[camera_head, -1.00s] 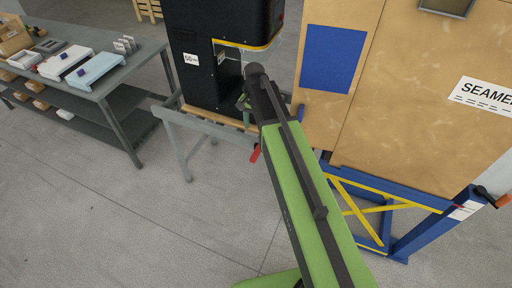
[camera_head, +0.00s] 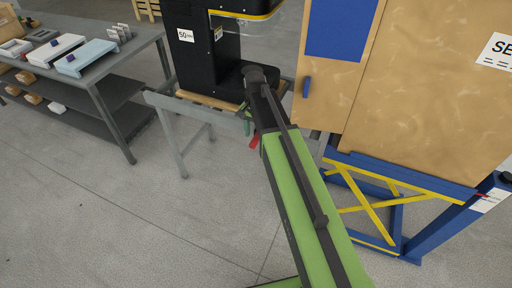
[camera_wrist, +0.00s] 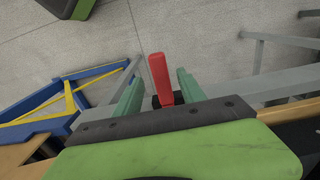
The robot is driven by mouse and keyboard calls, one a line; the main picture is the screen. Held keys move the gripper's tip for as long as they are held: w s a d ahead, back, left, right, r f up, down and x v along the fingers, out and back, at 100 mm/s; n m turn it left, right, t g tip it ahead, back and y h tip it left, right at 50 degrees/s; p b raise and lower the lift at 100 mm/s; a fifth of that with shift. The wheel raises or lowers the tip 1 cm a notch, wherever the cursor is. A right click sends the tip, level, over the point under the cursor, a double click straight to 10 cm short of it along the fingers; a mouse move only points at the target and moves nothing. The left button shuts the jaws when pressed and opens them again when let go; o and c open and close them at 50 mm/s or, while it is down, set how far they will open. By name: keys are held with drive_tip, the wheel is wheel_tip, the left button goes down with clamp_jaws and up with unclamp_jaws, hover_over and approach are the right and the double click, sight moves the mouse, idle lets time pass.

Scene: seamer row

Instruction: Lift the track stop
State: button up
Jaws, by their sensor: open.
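The track stop is a red lever; it shows in the wrist view (camera_wrist: 160,76) between the two green fingers of my gripper (camera_wrist: 156,88), rising from a dark base. The fingers are apart, one on each side of it, and I see a gap on both sides. In the head view the red lever (camera_head: 254,141) shows as a small piece beside the end of my arm, at the front of the grey track (camera_head: 182,112). My gripper (camera_head: 247,122) is mostly hidden there behind my arm.
A black machine (camera_head: 200,62) stands on the track. A tan seamer cabinet (camera_head: 420,90) on a blue and yellow frame (camera_head: 375,205) is close on the right. A grey bench (camera_head: 112,80) with trays stands at the left. The floor in front is clear.

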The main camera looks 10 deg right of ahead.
wheel_tip(320, 180, down, 3)
drive_tip(key=shift+r+b, duration=0.1)
drive_tip(key=shift+b, duration=0.55)
drive_tip(key=shift+r, duration=0.1)
clamp_jaws()
drive_tip(key=shift+d, duration=0.15)
idle(0.6)
